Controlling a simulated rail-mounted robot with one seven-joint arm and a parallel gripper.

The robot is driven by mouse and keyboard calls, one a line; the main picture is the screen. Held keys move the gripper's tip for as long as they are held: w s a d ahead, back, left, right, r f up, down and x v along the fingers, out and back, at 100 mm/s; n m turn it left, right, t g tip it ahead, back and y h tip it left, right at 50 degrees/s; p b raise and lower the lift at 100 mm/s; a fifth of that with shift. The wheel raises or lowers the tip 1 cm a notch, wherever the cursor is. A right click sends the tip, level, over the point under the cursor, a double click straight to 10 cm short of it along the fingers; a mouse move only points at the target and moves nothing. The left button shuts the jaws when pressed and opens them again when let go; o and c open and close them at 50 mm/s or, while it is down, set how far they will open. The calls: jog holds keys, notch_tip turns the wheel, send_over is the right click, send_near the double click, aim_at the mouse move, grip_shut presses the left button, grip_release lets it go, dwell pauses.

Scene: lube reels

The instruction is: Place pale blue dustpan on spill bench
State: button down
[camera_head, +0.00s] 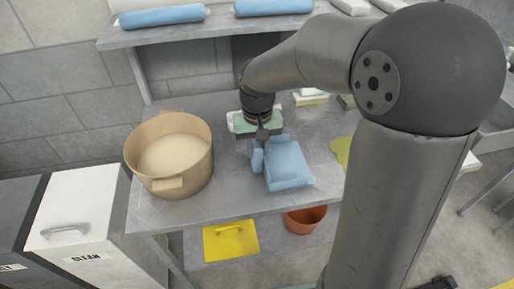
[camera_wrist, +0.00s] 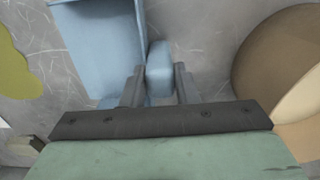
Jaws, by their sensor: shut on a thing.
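The pale blue dustpan (camera_head: 287,166) is over the middle of the grey metal bench (camera_head: 228,192), to the right of the tan pot. I cannot tell whether it touches the bench top. My gripper (camera_head: 263,138) is shut on the dustpan's handle, at the pan's left rear. In the wrist view the handle sits between the two fingers of my gripper (camera_wrist: 159,82). The dustpan's wide pan (camera_wrist: 98,40) extends to the upper left there. A yellow-green spill (camera_head: 341,151) lies on the bench to the right, partly hidden by my arm.
A large tan pot (camera_head: 168,155) stands close on the left. Small pale blocks (camera_head: 310,98) lie at the back. A shelf above holds blue rolls (camera_head: 162,16). Below are a yellow dustpan-like item (camera_head: 231,241) and an orange bowl (camera_head: 305,219).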

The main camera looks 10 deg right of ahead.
jog(key=shift+a+f, duration=0.1)
jog(key=shift+f, duration=0.65)
jog(key=shift+f, duration=0.15)
jog(key=c, duration=1.1)
grip_release()
jog(key=shift+r, duration=0.2)
notch_tip(320, 180, up, 12)
jog(key=s+d+f, duration=0.2)
jog(key=s+f, duration=0.1)
jog(key=s, duration=0.3)
jog(key=s+d+f, duration=0.2)
jog(key=s+f, duration=0.1)
jog(key=s, duration=0.3)
jog(key=s+d+f, duration=0.2)
jog(key=s+f, duration=0.1)
jog(key=s, duration=0.4)
jog(key=shift+f, duration=0.35)
